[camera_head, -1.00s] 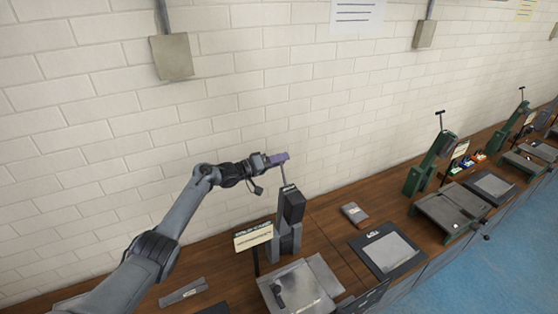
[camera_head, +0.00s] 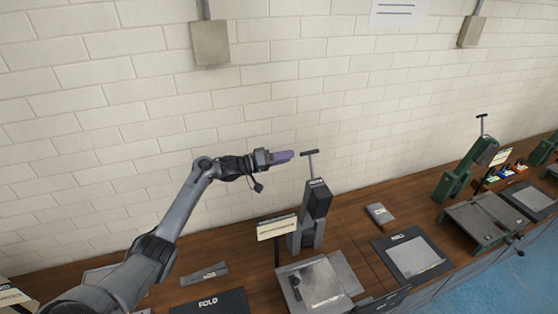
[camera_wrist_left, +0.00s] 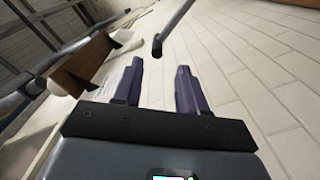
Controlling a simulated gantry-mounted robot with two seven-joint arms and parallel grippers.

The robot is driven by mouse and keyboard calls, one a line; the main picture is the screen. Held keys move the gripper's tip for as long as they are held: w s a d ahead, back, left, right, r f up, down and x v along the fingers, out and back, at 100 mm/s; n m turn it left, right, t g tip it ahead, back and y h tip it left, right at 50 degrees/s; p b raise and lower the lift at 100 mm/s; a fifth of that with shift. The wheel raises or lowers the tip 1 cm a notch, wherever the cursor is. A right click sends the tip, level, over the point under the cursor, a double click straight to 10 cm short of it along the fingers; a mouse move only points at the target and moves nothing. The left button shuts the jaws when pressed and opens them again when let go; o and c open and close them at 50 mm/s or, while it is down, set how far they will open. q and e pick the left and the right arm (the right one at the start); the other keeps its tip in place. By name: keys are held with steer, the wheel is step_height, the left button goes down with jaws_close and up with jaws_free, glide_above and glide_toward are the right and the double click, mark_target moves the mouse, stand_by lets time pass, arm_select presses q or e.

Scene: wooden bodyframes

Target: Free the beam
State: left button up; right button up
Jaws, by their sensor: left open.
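A grey upright device (camera_head: 318,199) stands on the wooden bench, with a thin rod and T-shaped handle (camera_head: 310,153) on top. I cannot tell which part is the beam. My left gripper (camera_head: 285,156) has purple fingers and is just left of the handle in the head view, at about its height, with a small gap. In the left wrist view the gripper (camera_wrist_left: 160,75) is open and empty. A dark rod end (camera_wrist_left: 158,46) shows beyond the fingertips, and I cannot tell its distance. My right gripper is not in view.
A sign (camera_head: 278,228) on a post stands left of the device, and a grey plate (camera_head: 318,285) lies in front. A flat pad (camera_head: 413,257) and a small grey box (camera_head: 380,214) lie to the right. A green device (camera_head: 468,170) stands further right. The brick wall is behind.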

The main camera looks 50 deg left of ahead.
arm_select(q)
steer(key=shift+v, duration=0.95)
steer(key=shift+f, duration=0.1)
steer(key=s+d+f+g+h+p, duration=0.1)
steer(key=s+d+f+g+p, duration=0.1)
steer(key=s+d+f, duration=0.55)
steer(key=s+d+f+g+h+p, duration=0.1)
steer(key=s+d+f+g+p, duration=0.15)
steer(key=d+f, duration=0.95)
steer(key=s+d+f+m+g+y, duration=0.1)
steer(key=s+d+f, duration=0.1)
steer(key=d, duration=0.3)
steer(key=s+d+f+m+g, duration=0.1)
steer(key=s+d+f, duration=0.2)
steer(key=d, duration=0.2)
steer(key=s+d+r+m+g+y+p, duration=0.1)
steer(key=s+d+r+y, duration=0.1)
steer(key=s+d+r, duration=0.3)
steer(key=s+d+r+m+g+y+p, duration=0.1)
steer(key=s+d+m+p, duration=0.1)
steer(key=d, duration=0.4)
steer(key=s+a+r+m+g+y, duration=0.1)
steer(key=s+r+m+g, duration=0.3)
steer(key=s, duration=0.5)
steer(key=shift+r+g+y, duration=0.65)
steer(key=shift+r+y, duration=0.25)
